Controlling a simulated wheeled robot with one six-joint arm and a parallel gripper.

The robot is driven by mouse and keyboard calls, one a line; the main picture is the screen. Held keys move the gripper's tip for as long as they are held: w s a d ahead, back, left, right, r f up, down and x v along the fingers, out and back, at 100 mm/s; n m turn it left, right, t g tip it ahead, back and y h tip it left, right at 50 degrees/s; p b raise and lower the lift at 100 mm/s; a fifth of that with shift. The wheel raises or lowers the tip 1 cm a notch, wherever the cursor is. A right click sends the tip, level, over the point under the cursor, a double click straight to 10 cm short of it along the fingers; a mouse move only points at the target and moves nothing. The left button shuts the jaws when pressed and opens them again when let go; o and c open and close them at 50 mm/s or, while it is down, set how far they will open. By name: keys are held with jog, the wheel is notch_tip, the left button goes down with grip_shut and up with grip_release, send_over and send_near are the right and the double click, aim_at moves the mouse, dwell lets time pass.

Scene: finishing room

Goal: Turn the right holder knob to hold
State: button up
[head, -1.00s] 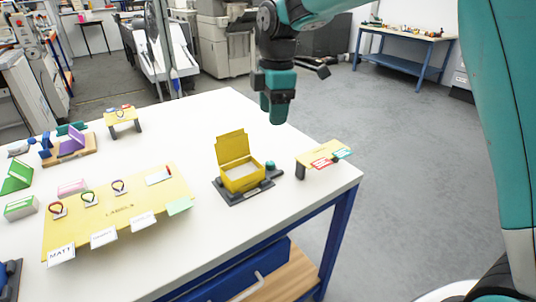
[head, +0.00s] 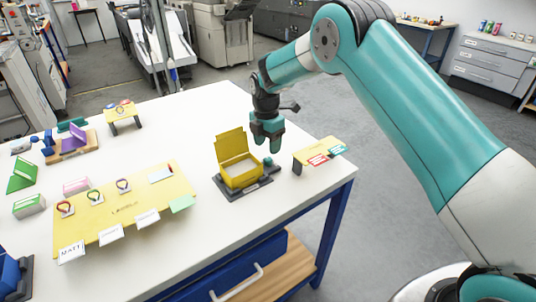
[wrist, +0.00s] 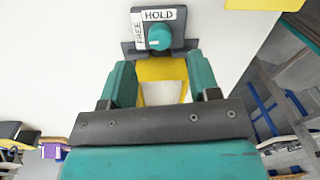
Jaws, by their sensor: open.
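The right holder (head: 228,192) is a dark base carrying an open yellow box (head: 240,174) with its lid up, near the table's right side. Its round teal knob (head: 267,162) sits at the base's back right corner. In the wrist view the knob (wrist: 159,38) stands beside a plate marked FREE on the left and HOLD above. My gripper (head: 266,145) points down just above the knob. In the wrist view my gripper (wrist: 161,80) is open and empty, its fingers apart, with the knob ahead of them.
A small yellow stand (head: 318,152) with red and green labels is close on the right, near the table edge. A yellow board (head: 125,212) with cards and loops lies left. Another dark holder with a blue box (head: 12,275) is at the lower left.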

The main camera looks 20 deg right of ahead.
aim_at(268, 158)
notch_tip(268, 158, down, 6)
jog(key=shift+s+r+p, duration=0.1)
jog(key=shift+r+p, duration=0.05)
jog(key=shift+p, duration=0.4)
